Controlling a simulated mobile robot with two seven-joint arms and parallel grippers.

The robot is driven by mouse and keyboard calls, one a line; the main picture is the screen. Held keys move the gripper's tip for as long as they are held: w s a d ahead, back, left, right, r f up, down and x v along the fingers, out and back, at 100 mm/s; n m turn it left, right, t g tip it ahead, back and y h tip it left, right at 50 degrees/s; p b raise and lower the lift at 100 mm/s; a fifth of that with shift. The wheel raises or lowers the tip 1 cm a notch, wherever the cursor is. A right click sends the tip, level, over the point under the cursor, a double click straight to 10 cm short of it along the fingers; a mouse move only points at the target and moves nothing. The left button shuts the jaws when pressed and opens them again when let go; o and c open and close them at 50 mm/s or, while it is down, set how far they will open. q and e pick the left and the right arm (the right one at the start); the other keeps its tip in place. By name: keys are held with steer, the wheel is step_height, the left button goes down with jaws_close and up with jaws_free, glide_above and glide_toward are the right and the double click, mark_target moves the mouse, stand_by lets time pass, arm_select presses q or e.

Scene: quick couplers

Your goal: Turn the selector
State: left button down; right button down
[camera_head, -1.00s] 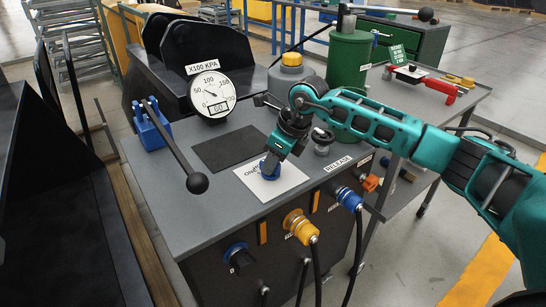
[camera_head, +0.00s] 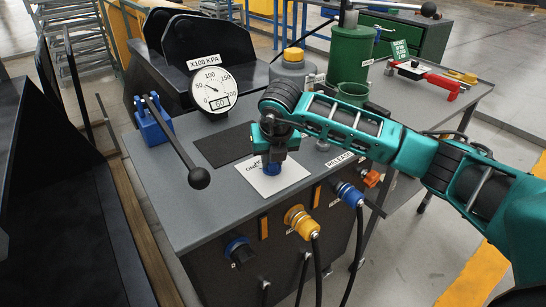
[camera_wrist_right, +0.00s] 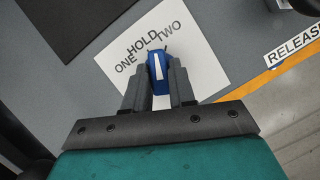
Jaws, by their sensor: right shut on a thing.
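The selector (camera_wrist_right: 157,70) is a blue knob with a white pointer stripe, on a white plate (camera_wrist_right: 190,55) marked ONE, HOLD and TWO. In the right wrist view the stripe points up the picture, close to the end of the word HOLD. My right gripper (camera_wrist_right: 158,88) is shut on the selector, one finger on each side of it. In the head view my right gripper (camera_head: 271,160) comes down on the selector (camera_head: 271,169) from above and hides most of it. My left gripper is not in view.
A black-knobbed lever (camera_head: 199,178) rises from a blue block at the left of the bench. A gauge (camera_head: 211,89) stands behind. Yellow (camera_head: 301,222) and blue (camera_head: 349,195) hose couplers stick out of the front panel. A dark mat (camera_head: 222,145) lies beside the plate.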

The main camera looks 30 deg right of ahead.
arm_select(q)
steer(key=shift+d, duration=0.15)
arm_select(e)
steer(key=shift+a+f+m+g+h, duration=0.1)
steer(key=shift+m+g+h, duration=0.15)
steer(key=shift+m, duration=0.7)
steer(key=shift+a+m+g+h, duration=0.15)
steer(key=shift+m+h, duration=0.2)
steer(key=shift+m, duration=0.6)
steer(key=shift+d, duration=0.15)
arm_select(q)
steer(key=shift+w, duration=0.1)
arm_select(e)
steer(key=c, duration=0.9)
jaws_free()
steer(key=shift+c, duration=0.2)
arm_select(q)
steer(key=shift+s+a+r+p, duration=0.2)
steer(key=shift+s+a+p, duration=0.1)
steer(key=shift+p, duration=0.35)
arm_select(e)
steer(key=v, duration=1.3)
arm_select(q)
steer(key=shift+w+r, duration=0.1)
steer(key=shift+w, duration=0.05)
arm_select(e)
steer(key=shift+w, duration=0.1)
steer(key=shift+f, duration=0.1)
